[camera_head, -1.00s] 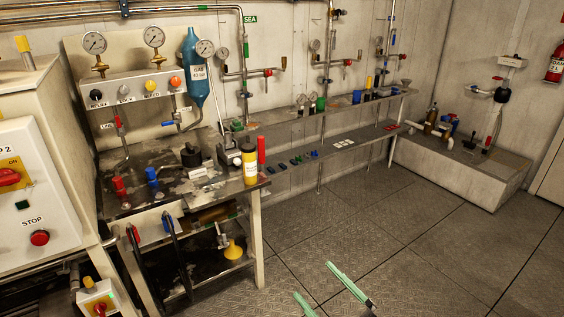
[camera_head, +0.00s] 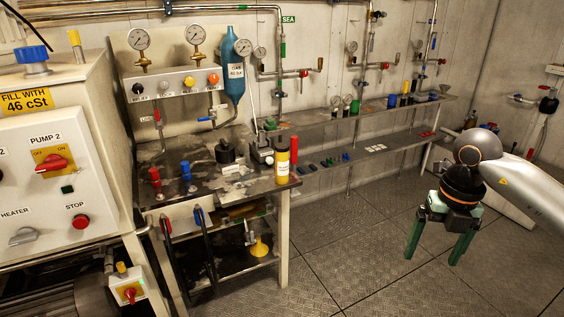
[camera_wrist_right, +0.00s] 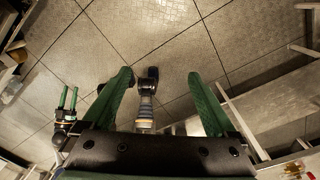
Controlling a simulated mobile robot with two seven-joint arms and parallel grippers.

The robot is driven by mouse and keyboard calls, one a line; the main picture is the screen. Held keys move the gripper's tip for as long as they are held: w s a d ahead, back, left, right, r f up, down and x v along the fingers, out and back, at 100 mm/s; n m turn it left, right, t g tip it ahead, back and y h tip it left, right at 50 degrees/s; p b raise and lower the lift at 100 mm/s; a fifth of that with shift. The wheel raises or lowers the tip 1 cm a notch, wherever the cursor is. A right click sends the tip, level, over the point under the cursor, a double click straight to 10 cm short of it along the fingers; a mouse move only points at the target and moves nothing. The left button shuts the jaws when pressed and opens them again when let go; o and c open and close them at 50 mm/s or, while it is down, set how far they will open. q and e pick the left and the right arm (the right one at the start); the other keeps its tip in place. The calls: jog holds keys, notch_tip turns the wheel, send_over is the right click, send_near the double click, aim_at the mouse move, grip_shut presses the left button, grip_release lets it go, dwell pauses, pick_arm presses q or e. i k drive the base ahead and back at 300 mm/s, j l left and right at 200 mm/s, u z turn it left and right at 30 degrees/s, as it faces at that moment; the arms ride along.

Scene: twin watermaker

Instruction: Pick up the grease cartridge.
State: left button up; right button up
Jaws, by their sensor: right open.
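A red cylinder (camera_head: 294,150) stands right behind the yellow one. A black knob-like part (camera_head: 226,152) and red and blue valves (camera_head: 186,171) are on the bench. A long low shelf (camera_head: 370,150) runs along the wall. The floor (camera_head: 350,250) before the bench is clear.

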aim_at(281, 149)
jog(key=i+j+u, duration=0.1)
jog(key=i, duration=0.7)
jog(key=i+j+u, duration=0.1)
jog(key=i, duration=0.7)
jog(key=j, duration=0.1)
